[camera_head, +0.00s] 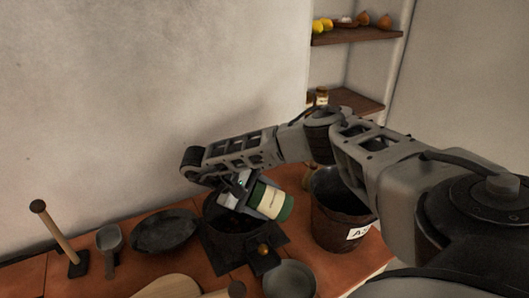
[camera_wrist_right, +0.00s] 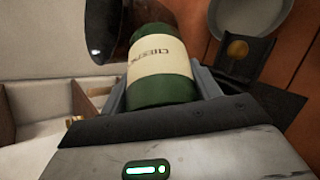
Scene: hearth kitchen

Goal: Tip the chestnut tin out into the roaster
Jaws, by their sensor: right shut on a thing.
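The chestnut tin (camera_head: 272,201) is green with a cream label; it also shows in the right wrist view (camera_wrist_right: 162,67), where part of the lettering reads. My right gripper (camera_head: 255,196) is shut on the tin and holds it tilted, nearly on its side, above a black square-based vessel with a dark round opening (camera_head: 232,224), which looks like the roaster. The tin's mouth and contents are hidden, and I cannot tell whether anything is falling out. My left gripper is not in view.
A dark bucket (camera_head: 332,222) with a white label stands right of the roaster. A grey bowl (camera_head: 289,280) and a small black holder (camera_head: 262,262) are in front.

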